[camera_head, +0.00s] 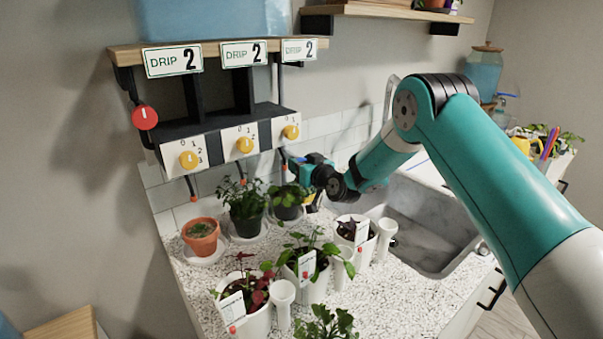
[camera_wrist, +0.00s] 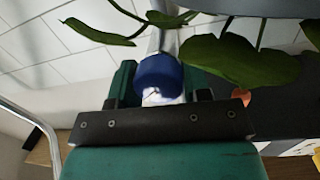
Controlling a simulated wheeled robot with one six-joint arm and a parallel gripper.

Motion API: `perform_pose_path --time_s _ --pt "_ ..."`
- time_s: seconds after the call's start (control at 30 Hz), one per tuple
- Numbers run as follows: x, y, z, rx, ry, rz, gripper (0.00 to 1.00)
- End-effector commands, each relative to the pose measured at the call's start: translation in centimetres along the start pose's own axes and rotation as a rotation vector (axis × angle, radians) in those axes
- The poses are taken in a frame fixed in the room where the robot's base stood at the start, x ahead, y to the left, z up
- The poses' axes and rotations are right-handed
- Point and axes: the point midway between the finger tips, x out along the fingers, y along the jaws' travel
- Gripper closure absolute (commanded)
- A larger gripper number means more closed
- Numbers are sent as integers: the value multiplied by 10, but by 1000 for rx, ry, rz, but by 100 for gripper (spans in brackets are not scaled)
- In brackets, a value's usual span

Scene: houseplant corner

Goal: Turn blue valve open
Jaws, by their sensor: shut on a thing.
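The blue valve (camera_wrist: 158,73) is a round blue knob in the middle of the wrist view, with a pale pipe or stem behind it. My gripper (camera_wrist: 160,88) is shut on it, with one green finger at each side. In the head view my gripper (camera_head: 308,172) reaches in behind the plants, by the wall tiles below the drip shelf. I cannot make out the blue valve in the head view. How far the valve is turned cannot be told.
Green leaves (camera_wrist: 230,60) hang close over the fingers. A dark-potted plant (camera_head: 287,205) stands just below my gripper. Several more pots fill the counter (camera_head: 385,300). The sink (camera_head: 420,235) lies to the right. The drip shelf (camera_head: 215,130) with yellow knobs hangs above left.

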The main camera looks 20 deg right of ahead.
Motion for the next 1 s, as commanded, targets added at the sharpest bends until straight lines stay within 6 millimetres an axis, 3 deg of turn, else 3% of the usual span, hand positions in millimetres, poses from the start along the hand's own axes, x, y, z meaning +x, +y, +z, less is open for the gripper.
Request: perform_pose_path --time_s 0.6,1.0 --pt "0 3 2 534 -36 -36 80" --pt "0 3 1 699 -49 -47 80"
